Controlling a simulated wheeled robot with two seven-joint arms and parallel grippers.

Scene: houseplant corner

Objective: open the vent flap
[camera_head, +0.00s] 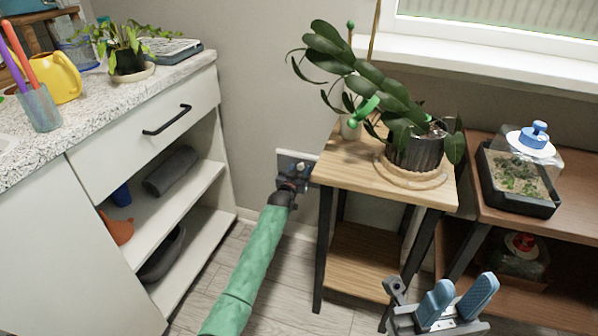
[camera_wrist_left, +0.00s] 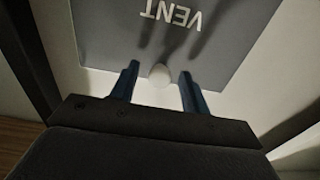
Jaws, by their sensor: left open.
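The vent flap (camera_wrist_left: 215,55) is a grey panel marked VENT, upside down in the left wrist view, on a pale surround. A small white round knob (camera_wrist_left: 160,75) sits at its edge. In the head view the flap (camera_head: 296,166) is low on the wall, partly hidden by my left gripper. My left gripper (camera_wrist_left: 159,72) is open, with its blue fingers on either side of the knob and gaps visible. It also shows in the head view (camera_head: 293,178) at the end of the green arm. My right gripper (camera_head: 466,284) is open and empty at the lower right.
A wooden plant stand (camera_head: 346,172) with a potted plant (camera_head: 415,152) stands close right of my left gripper. A white cabinet (camera_head: 115,148) with open shelves is on the left. A brown shelf (camera_head: 484,214) holding a propagator tray (camera_head: 520,203) is at right.

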